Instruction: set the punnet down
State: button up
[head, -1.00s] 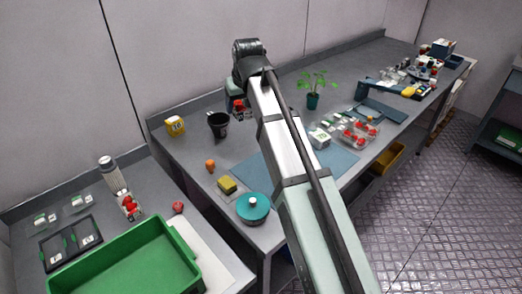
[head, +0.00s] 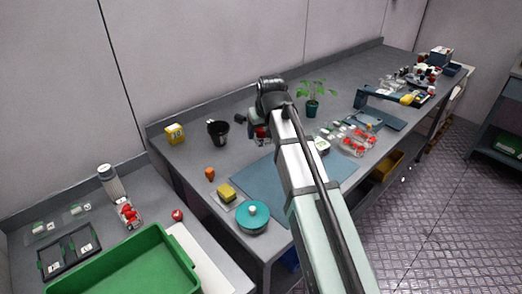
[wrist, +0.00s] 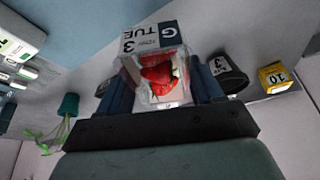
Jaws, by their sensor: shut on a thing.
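The punnet (wrist: 155,72) is a clear box with red strawberries inside and a label printed "TUE", "G" and "3". In the wrist view it sits between the two dark fingers of my gripper (wrist: 163,88), which is shut on it. In the head view my gripper (head: 262,133) is above the grey bench, behind the blue mat (head: 262,182). A little red of the punnet shows there, mostly hidden by the wrist. I cannot tell whether the punnet touches the bench.
A black cup (head: 218,132) and a yellow box (head: 175,134) stand left of my gripper. A potted plant (head: 312,107) stands to the right. Several filled punnets (head: 352,146) are right of the arm. A teal pot (head: 252,218) and a sponge (head: 227,193) are at the front.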

jog(key=shift+f, duration=3.65)
jog(key=shift+f, duration=0.4)
jog(key=o, duration=1.1)
jog(key=shift+r, duration=0.5)
jog(key=v, duration=1.1)
jog(key=shift+s+r, duration=0.2)
jog(key=shift+r, duration=0.2)
